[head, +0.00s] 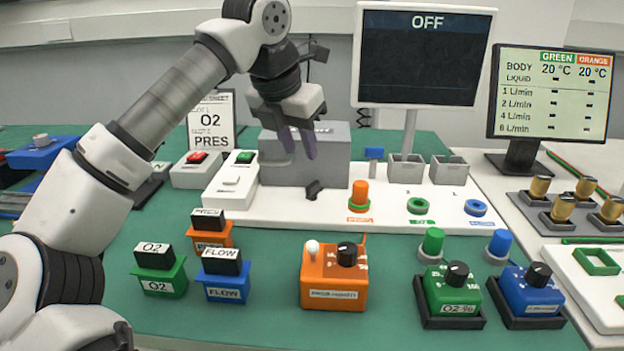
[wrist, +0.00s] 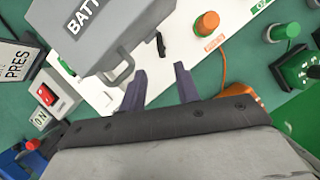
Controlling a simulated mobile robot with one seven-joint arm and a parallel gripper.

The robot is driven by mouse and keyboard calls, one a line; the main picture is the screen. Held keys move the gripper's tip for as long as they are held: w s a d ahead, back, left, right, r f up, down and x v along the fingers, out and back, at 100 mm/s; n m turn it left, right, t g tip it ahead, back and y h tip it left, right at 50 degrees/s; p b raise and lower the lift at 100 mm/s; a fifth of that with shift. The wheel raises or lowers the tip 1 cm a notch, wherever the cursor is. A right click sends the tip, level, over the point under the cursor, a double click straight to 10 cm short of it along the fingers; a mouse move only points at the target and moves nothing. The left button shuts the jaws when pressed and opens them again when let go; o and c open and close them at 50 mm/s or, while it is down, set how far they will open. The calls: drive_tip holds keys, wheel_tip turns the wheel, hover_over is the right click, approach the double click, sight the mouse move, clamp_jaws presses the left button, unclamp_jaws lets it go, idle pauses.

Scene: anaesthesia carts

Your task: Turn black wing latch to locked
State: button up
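The black wing latch (head: 314,189) stands on the white board, just in front of the grey battery box (head: 335,160). In the wrist view the latch (wrist: 161,46) is a small dark wing beside the box's handle, beyond my fingertips. Its locked or unlocked marking cannot be read. My gripper (head: 298,143) points down in front of the grey box, above and slightly left of the latch. In the wrist view its two purple-grey fingers (wrist: 160,82) are spread apart with nothing between them. The gripper does not touch the latch.
The white board (head: 275,210) also carries an orange knob (head: 359,193) right of the latch. Red (head: 197,157) and green (head: 244,156) switches stand left of the box. An orange unit (head: 333,275) and labelled blocks stand in front. A monitor (head: 423,55) rises behind.

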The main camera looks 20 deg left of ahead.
sight(313, 183)
drive_tip(key=x, duration=0.9)
drive_tip(key=shift+w+d+f+b, duration=0.1)
drive_tip(key=shift+w+f+b, duration=0.1)
drive_tip(key=shift+b, duration=0.1)
drive_tip(key=shift+c, duration=0.4)
clamp_jaws()
